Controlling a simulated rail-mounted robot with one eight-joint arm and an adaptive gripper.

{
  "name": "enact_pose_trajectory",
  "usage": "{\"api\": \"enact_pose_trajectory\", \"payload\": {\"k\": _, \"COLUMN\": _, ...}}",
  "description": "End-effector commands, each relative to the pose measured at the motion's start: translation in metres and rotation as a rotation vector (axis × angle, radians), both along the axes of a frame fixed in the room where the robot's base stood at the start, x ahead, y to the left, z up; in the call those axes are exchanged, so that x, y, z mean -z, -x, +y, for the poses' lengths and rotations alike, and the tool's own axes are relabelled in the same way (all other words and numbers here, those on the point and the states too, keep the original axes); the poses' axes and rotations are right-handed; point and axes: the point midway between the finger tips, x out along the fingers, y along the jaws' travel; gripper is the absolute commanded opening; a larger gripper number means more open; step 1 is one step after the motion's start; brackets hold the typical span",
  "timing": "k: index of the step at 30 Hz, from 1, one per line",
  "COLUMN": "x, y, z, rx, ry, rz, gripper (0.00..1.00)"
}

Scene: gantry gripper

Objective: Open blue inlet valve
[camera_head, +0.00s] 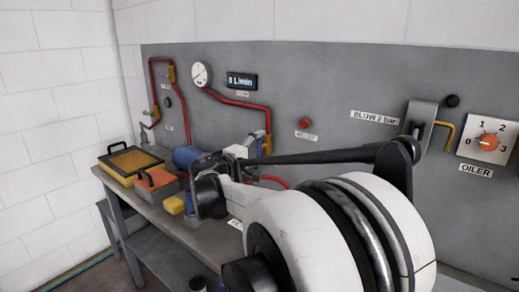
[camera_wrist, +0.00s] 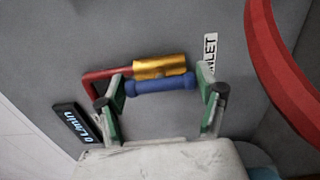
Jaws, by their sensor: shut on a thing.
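The blue inlet valve handle (camera_wrist: 160,86) shows in the wrist view as a short blue bar beside a brass valve body (camera_wrist: 160,66) on a red pipe. My gripper (camera_wrist: 163,80) has its two green-padded fingers at the two ends of the blue handle and is shut on it. The INLET label (camera_wrist: 210,52) is by the right finger, partly covered. In the head view, my gripper is at the wall by the brass valve body (camera_head: 267,145), and the handle is hidden or too small to tell.
The flow display (camera_head: 241,81) reads 0 L/min, and a round gauge (camera_head: 201,74) is beside it. A bench carries a yellow-filled tray (camera_head: 130,160), an orange-filled bin (camera_head: 160,178) and a blue cylinder (camera_head: 184,157). The oiler dial (camera_head: 488,142) is at right.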

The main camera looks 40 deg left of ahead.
Motion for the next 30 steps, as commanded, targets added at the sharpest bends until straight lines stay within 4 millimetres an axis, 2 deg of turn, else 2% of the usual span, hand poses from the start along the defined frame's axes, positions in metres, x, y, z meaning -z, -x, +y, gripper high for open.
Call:
{"api": "enact_pose_trajectory", "payload": {"k": 2, "x": 0.000, "y": 0.000, "z": 0.000, "rx": -0.001, "ry": 0.001, "rz": 0.000, "gripper": 0.42}}
{"api": "enact_pose_trajectory", "payload": {"k": 3, "x": 0.000, "y": 0.000, "z": 0.000, "rx": -0.001, "ry": 0.001, "rz": 0.000, "gripper": 0.72}}
{"api": "enact_pose_trajectory", "payload": {"k": 5, "x": 0.000, "y": 0.000, "z": 0.000, "rx": -0.001, "ry": 0.001, "rz": 0.000, "gripper": 0.79}}
{"api": "enact_pose_trajectory", "payload": {"k": 13, "x": 0.000, "y": 0.001, "z": 0.000, "rx": -0.001, "ry": 0.000, "rz": 0.000, "gripper": 0.79}}
{"api": "enact_pose_trajectory", "payload": {"k": 17, "x": 0.000, "y": 0.009, "z": 0.001, "rx": -0.002, "ry": 0.000, "rz": 0.000, "gripper": 0.79}}
{"api": "enact_pose_trajectory", "payload": {"k": 20, "x": -0.001, "y": 0.023, "z": 0.001, "rx": -0.004, "ry": 0.000, "rz": 0.000, "gripper": 0.79}}
{"api": "enact_pose_trajectory", "payload": {"k": 30, "x": 0.000, "y": 0.089, "z": -0.001, "rx": -0.003, "ry": 0.000, "rz": 0.000, "gripper": 0.79}}
